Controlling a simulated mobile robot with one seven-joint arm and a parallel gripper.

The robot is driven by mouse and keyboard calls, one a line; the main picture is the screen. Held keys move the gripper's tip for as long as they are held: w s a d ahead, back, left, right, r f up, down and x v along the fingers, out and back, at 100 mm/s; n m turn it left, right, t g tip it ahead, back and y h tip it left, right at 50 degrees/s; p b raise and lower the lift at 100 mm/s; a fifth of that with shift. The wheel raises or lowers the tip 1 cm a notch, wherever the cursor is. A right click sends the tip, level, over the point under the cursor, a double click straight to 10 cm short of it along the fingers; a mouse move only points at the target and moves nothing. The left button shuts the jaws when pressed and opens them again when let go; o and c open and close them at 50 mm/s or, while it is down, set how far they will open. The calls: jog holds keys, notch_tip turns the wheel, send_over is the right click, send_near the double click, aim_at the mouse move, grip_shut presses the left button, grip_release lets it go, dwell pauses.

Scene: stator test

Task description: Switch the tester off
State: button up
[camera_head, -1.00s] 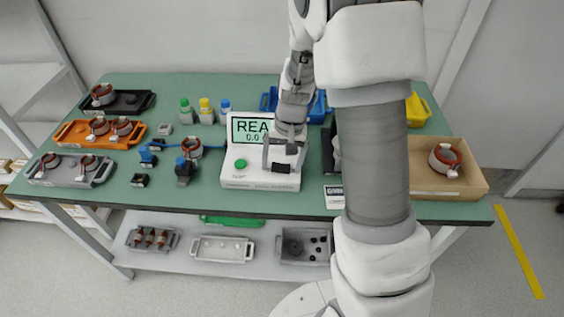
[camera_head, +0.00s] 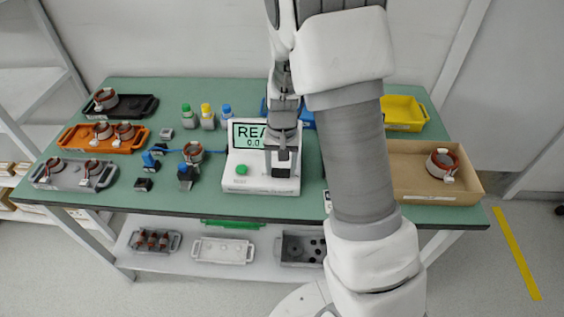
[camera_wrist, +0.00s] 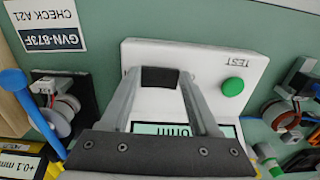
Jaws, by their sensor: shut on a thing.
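The tester (camera_head: 262,186) is a white box with a raised screen reading "REA…" and "0.0", partly hidden by my arm. A green button (camera_head: 242,170) sits on its front left. The button also shows in the wrist view (camera_wrist: 232,87), beside the word TEST. My gripper (camera_head: 282,160) is over the right part of the tester's top. In the wrist view its fingers (camera_wrist: 161,76) stand on both sides of a black switch (camera_wrist: 160,80) and are shut on it. The switch also shows in the head view (camera_head: 281,172). Its setting cannot be told.
Stator trays, one orange (camera_head: 76,140), stand on the left of the green table. Small bottles (camera_head: 207,115) stand behind the blue clips. A cardboard box (camera_head: 470,178) with a stator (camera_head: 441,163) is at right. A label (camera_wrist: 48,22) lies near the tester.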

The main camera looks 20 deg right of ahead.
jog(key=shift+w+a+g+h+p, duration=0.1)
jog(key=shift+a+g+h+p, duration=0.2)
jog(key=shift+h+p, duration=0.65)
jog(key=o, duration=1.4)
jog(key=shift+c, duration=0.2)
notch_tip(320, 180, up, 17)
jog(key=a+p, duration=0.1)
jog(key=a, duration=0.1)
jog(key=shift+w, duration=0.35)
jog(key=shift+a+r, duration=0.1)
